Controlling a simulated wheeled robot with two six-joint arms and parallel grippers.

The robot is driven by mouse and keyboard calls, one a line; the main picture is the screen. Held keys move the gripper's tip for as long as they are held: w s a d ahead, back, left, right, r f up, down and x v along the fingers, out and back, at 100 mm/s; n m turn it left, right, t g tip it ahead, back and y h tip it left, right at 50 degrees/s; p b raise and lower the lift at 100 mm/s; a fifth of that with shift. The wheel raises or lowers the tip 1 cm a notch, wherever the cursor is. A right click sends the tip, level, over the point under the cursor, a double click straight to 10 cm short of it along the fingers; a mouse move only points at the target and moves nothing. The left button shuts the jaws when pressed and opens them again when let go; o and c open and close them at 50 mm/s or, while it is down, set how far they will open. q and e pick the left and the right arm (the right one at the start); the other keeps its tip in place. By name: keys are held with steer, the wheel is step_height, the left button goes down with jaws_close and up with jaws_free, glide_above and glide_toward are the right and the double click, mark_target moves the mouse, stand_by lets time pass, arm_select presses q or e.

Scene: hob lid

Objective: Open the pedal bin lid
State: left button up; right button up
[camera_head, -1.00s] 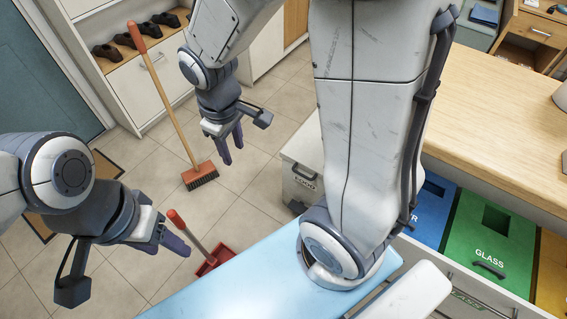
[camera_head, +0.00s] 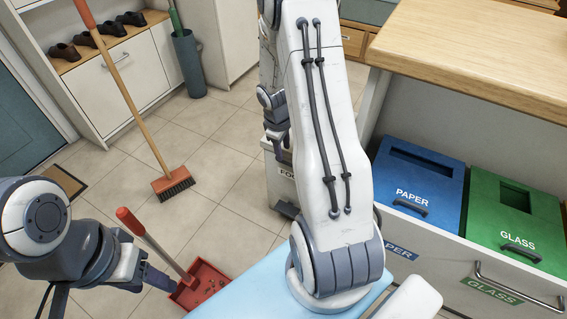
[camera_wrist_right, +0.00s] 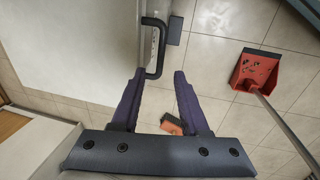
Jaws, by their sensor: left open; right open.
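The pedal bin (camera_head: 284,186) is a white box standing on the tiled floor, partly hidden behind my right arm in the head view. Its label is partly covered and a dark pedal (camera_head: 287,211) sticks out low at its front. In the right wrist view its pale lid (camera_wrist_right: 80,45) fills the upper left, with a black bar handle (camera_wrist_right: 157,45) along its edge. My right gripper (camera_wrist_right: 159,76) is open and empty; the handle's near end appears between its fingertips, contact unclear. In the head view it is partly hidden (camera_head: 277,138). My left gripper (camera_head: 150,274) is open, over the floor at lower left.
A broom (camera_head: 150,135) stands at left, with a red dustpan (camera_head: 205,287) nearer. A wooden counter (camera_head: 480,50) is at right, above a drawer with blue paper (camera_head: 415,175) and green glass (camera_head: 510,210) bins. A light blue surface (camera_head: 255,295) lies in front.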

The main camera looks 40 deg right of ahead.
mark_target(285, 162)
steer(key=f, duration=0.1)
steer(key=f+b, duration=0.1)
steer(key=f, duration=0.1)
steer(key=f+b, duration=0.1)
steer(key=f, duration=0.1)
steer(key=shift+w+d+f, duration=0.2)
steer(key=shift+d, duration=0.2)
jaws_close()
stand_by(1.0)
